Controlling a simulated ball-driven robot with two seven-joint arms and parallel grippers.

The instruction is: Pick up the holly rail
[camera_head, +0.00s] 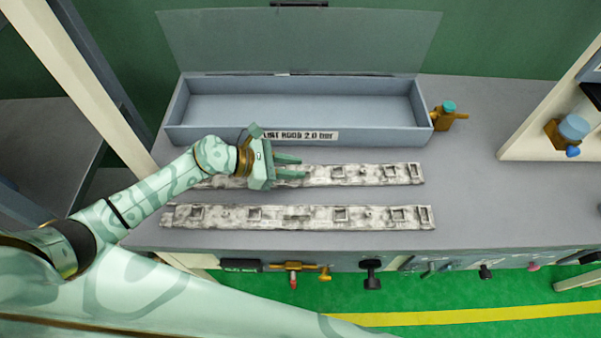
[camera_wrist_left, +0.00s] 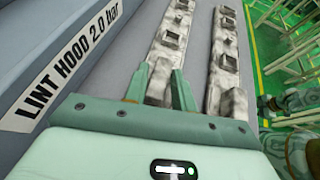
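Two long, mottled white-and-grey rails with small square clips lie side by side on the grey bench. The far rail (camera_head: 365,174) is nearest the bin; the near rail (camera_head: 300,217) lies closer to the bench's front edge. I cannot tell which is the holly rail. My left gripper (camera_head: 303,166) is over the middle of the far rail and hides part of it. In the left wrist view its fingers (camera_wrist_left: 160,92) are apart, with part of the far rail (camera_wrist_left: 168,40) showing between them; contact cannot be made out. My right gripper is not in view.
A grey-blue open bin (camera_head: 300,107) labelled "LINT HOOD 2.0 bar" stands behind the rails, its clear lid raised. A brass valve (camera_head: 448,115) sits at its right end. Knobs and fittings (camera_head: 371,272) line the bench front. The bench right of the rails is clear.

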